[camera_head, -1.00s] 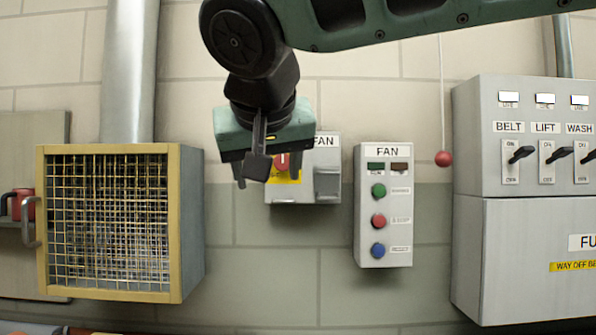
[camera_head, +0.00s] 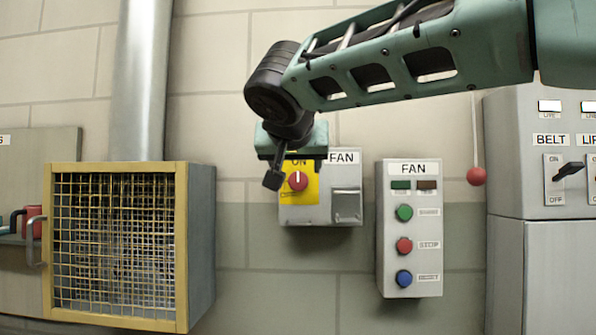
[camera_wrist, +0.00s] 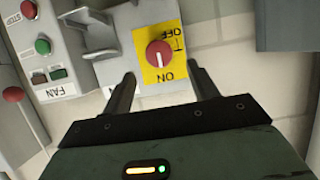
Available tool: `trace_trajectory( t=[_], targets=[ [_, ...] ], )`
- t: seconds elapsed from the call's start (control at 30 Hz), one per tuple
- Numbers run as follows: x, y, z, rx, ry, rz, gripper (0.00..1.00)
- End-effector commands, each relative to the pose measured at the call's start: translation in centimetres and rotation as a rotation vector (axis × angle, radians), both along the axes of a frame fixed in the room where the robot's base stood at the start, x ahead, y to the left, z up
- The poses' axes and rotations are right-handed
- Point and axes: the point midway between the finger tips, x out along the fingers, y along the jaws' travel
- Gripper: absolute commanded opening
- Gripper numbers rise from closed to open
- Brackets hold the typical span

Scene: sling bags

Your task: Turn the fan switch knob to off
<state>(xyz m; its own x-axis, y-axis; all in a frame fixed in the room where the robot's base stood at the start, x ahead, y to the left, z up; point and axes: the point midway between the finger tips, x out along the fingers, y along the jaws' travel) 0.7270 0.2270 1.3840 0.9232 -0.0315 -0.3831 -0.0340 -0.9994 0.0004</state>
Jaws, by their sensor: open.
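The fan switch is a grey box (camera_head: 320,214) on the wall with a yellow plate (camera_head: 311,196) and a round red knob (camera_head: 298,181). In the wrist view the red knob (camera_wrist: 158,53) appears upside down, its white mark pointing to ON; OFF is printed on its opposite side. My gripper (camera_head: 296,172) is in front of the plate's upper part, covering some of it. In the wrist view my gripper (camera_wrist: 161,73) is open and empty, its fingers spread to either side of the knob's line. I cannot tell whether either finger touches the box.
A grey latch cover (camera_head: 347,205) is on the switch box's right. A FAN button panel (camera_head: 410,260) stands further right, then a hanging red ball (camera_head: 476,176) and a grey switch cabinet (camera_head: 505,160). A yellow-framed mesh box (camera_head: 180,240) projects at the left.

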Motion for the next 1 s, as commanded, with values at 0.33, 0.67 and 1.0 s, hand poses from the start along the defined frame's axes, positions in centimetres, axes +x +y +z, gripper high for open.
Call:
trace_trajectory(
  t=[0.33, 0.67, 1.0],
  targets=[
    [4.8, -0.2, -1.8, 0.0, 0.0, -0.002, 0.59],
    [5.4, -0.2, -2.3, 0.001, 0.0, 0.0, 0.59],
    [5.4, -0.2, -2.2, 0.0, 0.0, 0.0, 0.14]
  ],
)
